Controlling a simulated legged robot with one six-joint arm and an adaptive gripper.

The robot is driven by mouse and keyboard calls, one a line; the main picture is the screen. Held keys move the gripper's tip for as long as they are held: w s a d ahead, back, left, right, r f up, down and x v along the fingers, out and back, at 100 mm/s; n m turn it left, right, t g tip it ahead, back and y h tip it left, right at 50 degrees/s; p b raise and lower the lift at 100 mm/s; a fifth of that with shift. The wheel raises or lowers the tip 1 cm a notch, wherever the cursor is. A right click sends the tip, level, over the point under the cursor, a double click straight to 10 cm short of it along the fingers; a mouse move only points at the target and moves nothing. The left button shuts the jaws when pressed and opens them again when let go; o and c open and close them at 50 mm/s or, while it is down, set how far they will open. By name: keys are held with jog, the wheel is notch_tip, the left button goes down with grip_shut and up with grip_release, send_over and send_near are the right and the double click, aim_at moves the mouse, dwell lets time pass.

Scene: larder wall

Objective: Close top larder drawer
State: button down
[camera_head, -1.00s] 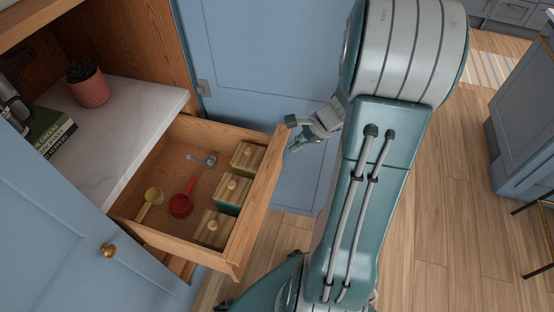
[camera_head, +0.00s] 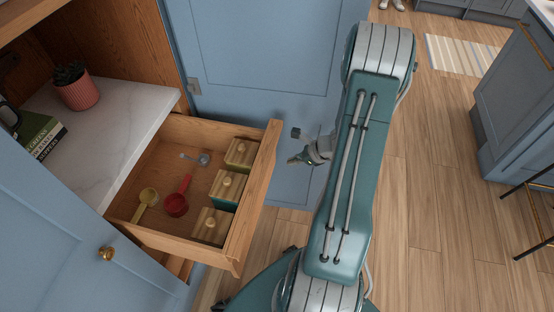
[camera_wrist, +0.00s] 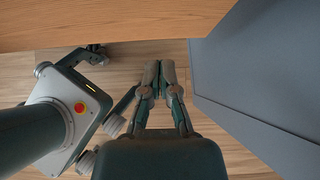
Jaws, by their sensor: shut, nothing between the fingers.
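The top larder drawer (camera_head: 258,190) is a wooden box pulled well out from under the marble shelf. It holds several lidded boxes (camera_head: 228,186), a red scoop (camera_head: 177,203), a yellow scoop (camera_head: 147,201) and a small grey-blue scoop (camera_head: 202,158). My gripper (camera_head: 292,160) is to the right of the drawer front, apart from it. In the wrist view my gripper (camera_wrist: 159,66) has its fingers together with nothing between them, and the drawer's wooden front (camera_wrist: 110,24) spans the top.
A blue larder door (camera_head: 270,70) stands open behind the drawer, and another door (camera_head: 70,215) with a brass knob is at the left. The marble shelf (camera_head: 125,115) holds a potted plant (camera_head: 76,87) and books (camera_head: 38,132).

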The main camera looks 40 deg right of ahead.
jog(key=shift+w+a+f, duration=0.3)
jog(key=shift+w+a, duration=0.5)
jog(key=shift+w, duration=0.25)
jog(key=shift+w+a+f, duration=0.25)
jog(key=shift+w+a, duration=0.55)
jog(key=shift+w, duration=0.25)
jog(key=w+a, duration=0.6)
jog(key=w, duration=0.2)
jog(key=w+a, duration=0.7)
jog(key=w, duration=0.2)
jog(key=w+a, duration=0.7)
jog(key=w, duration=0.1)
jog(key=shift+w, duration=0.15)
jog(key=shift+d, duration=0.1)
